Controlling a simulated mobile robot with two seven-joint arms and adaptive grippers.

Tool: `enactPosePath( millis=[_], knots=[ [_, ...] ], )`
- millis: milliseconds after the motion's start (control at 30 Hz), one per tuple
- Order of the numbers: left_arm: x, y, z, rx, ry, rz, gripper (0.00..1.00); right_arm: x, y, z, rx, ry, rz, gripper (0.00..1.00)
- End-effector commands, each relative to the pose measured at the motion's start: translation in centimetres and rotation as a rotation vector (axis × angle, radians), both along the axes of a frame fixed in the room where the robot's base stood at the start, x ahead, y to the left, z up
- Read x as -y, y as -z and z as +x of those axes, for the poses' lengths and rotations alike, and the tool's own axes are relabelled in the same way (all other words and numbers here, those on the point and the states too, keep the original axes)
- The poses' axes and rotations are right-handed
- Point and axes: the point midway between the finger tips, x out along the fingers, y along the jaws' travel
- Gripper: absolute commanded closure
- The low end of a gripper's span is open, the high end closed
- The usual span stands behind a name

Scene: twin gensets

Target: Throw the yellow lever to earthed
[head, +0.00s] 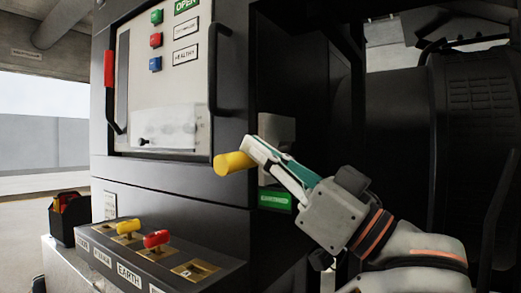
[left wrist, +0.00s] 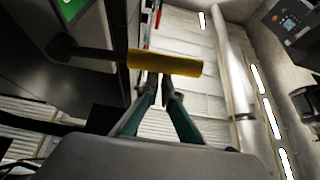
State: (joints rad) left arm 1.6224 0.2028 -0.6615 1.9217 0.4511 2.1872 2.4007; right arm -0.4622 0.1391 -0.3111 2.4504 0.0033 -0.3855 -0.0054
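The yellow lever's cylindrical handle (head: 233,163) sticks out from the side of the dark cabinet, near a grey housing (head: 277,130). A green label (head: 275,200) is below it; its text is too small to read surely. My left gripper (head: 255,150) is at the handle, its arm coming in from the right in the head view. In the left wrist view the yellow handle (left wrist: 165,62) lies crosswise just beyond the fingertips (left wrist: 160,84), on a dark arm running left. The fingers are close together and appear to touch the handle, not wrap around it. My right gripper is not in view.
A lower ledge carries a yellow handle (head: 128,226) and a red handle (head: 156,239) in brass slots; one label reads EARTH. The cabinet door has a black bar handle (head: 215,70) and a red-gripped lever (head: 109,70). A dark machine (head: 475,120) stands at right.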

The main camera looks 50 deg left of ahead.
Motion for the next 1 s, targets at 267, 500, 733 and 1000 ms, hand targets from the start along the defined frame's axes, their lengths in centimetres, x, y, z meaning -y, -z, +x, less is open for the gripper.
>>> enactPosePath(
  millis=[267, 500, 733, 1000],
  knots=[
    [-0.1, 0.9, 0.5, -0.013, 0.005, -0.005, 1.00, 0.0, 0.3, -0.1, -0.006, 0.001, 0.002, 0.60],
    [1.3, 1.8, 0.9, -0.018, 0.006, -0.006, 1.00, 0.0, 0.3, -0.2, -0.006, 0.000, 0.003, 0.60],
    [5.2, 3.7, 1.6, -0.013, 0.006, -0.003, 1.00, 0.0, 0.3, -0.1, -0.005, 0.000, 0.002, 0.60],
    [9.1, 5.6, 2.3, -0.004, 0.002, -0.001, 1.00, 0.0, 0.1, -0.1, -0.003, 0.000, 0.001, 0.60]
  ],
)
